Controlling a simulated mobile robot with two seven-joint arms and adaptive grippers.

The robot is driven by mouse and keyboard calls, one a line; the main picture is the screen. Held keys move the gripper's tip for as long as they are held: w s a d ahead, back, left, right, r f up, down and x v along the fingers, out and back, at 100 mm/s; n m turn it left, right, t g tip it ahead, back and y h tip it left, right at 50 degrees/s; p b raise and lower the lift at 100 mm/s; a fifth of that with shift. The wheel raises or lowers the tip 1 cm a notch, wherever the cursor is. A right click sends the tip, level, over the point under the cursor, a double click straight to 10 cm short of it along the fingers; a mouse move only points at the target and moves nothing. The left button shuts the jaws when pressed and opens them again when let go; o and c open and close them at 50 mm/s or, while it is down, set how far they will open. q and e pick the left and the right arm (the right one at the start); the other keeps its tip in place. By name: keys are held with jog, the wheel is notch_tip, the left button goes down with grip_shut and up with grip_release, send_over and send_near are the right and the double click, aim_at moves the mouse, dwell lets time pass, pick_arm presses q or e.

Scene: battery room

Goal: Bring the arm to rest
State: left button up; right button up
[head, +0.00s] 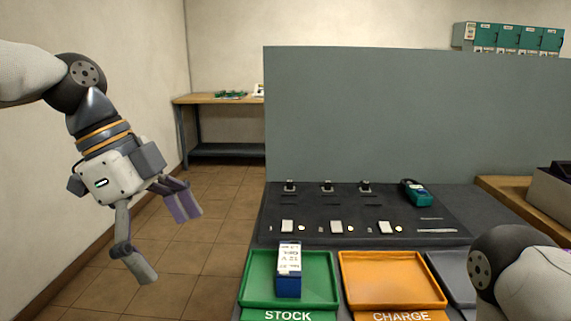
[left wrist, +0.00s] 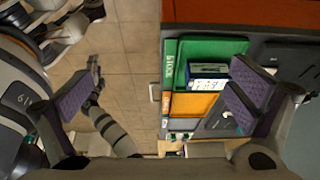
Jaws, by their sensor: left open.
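My left gripper (head: 166,238) hangs open and empty at the left of the head view, over the tiled floor and to the left of the bench. Its fingers stand well apart with nothing between them. In the left wrist view the open fingers (left wrist: 160,98) show at both sides, with floor and trays beyond. Part of my right arm shows at the lower right of the head view; I cannot make out its gripper.
A green STOCK tray (head: 254,292) holds a blue battery (head: 288,282). An orange CHARGE tray (head: 391,294) looks empty. A teal device (head: 416,194) lies on the dark bench mat (head: 310,215). A grey panel (head: 410,115) stands behind. A wooden table (head: 205,98) is far back.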

pick_arm(q)
jog(key=s+d+f+n+g, duration=0.1)
jog(key=s+d+f+n, duration=0.15)
jog(key=f, duration=0.65)
jog(key=s+d+f+n, duration=0.1)
jog(key=s+f+n, duration=0.25)
jog(key=f, duration=0.55)
jog(key=s+d+f+n+g, duration=0.1)
jog(key=s+f+n, duration=0.15)
jog(key=f, duration=0.55)
jog(key=s+a+f+n+y, duration=0.1)
jog(key=s+a+f+n, duration=0.2)
jog(key=s, duration=0.4)
jog(key=s+a+f+n+y, duration=0.2)
jog(key=s+a+f+n, duration=0.2)
jog(key=s, duration=0.3)
jog(key=s+a+f+n+y, duration=0.1)
jog(key=s+a+f+n, duration=0.2)
jog(key=s+f, duration=0.3)
jog(key=shift+s+a+y, duration=0.3)
jog(key=shift+s, duration=0.45)
